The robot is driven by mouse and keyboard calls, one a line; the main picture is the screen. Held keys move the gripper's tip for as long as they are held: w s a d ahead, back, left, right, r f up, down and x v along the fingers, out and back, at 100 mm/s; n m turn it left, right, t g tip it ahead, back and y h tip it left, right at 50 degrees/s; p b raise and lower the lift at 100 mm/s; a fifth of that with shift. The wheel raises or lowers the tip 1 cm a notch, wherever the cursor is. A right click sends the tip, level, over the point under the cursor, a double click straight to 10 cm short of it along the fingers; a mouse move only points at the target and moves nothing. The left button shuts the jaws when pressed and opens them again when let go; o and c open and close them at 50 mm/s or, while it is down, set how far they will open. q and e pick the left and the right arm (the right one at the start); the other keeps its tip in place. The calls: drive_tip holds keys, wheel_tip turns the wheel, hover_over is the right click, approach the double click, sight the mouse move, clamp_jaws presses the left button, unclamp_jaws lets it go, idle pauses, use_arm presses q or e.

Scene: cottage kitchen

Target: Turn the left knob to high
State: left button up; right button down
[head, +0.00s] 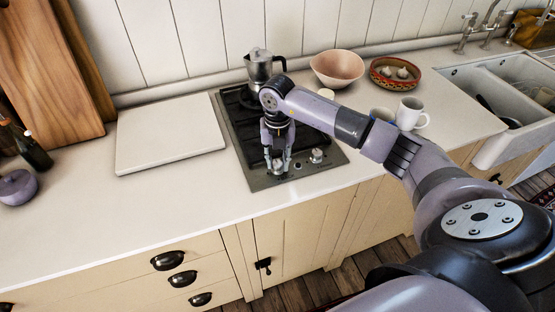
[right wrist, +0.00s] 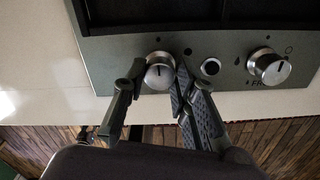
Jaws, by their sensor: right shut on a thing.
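The left knob (head: 278,166) is a round metal knob at the front of the cooktop (head: 257,183). In the right wrist view the left knob (right wrist: 159,71) has a dark pointer line near its middle. My right gripper (head: 277,163) is over the left knob with its fingers pointing down. In the right wrist view the right gripper (right wrist: 157,72) has one finger on each side of the knob, shut on it. The right knob (right wrist: 268,67) stands apart to the right and also shows in the head view (head: 317,155). My left gripper does not show.
A moka pot (head: 260,66) stands on the back of the cooktop. A white board (head: 168,133) lies left of it. Mugs (head: 410,112), a pink bowl (head: 337,68) and a patterned dish (head: 394,72) stand to the right.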

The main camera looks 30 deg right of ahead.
drive_tip(key=n+b, duration=0.2)
drive_tip(key=n, duration=0.1)
drive_tip(key=shift+f+b, duration=0.15)
drive_tip(key=shift+b, duration=0.25)
drive_tip(key=n+b, duration=0.3)
drive_tip(key=n, duration=0.2)
drive_tip(key=shift+n+b, duration=0.35)
drive_tip(key=shift+n, duration=0.05)
drive_tip(key=n+b, duration=0.2)
drive_tip(key=n, duration=0.2)
drive_tip(key=shift+n+b, duration=0.3)
drive_tip(key=shift+a+n+b, duration=0.1)
drive_tip(key=shift+n+b, duration=0.7)
drive_tip(key=shift+n, duration=0.9)
drive_tip(key=shift+r, duration=0.2)
drive_tip(key=c, duration=1.3)
unclamp_jaws()
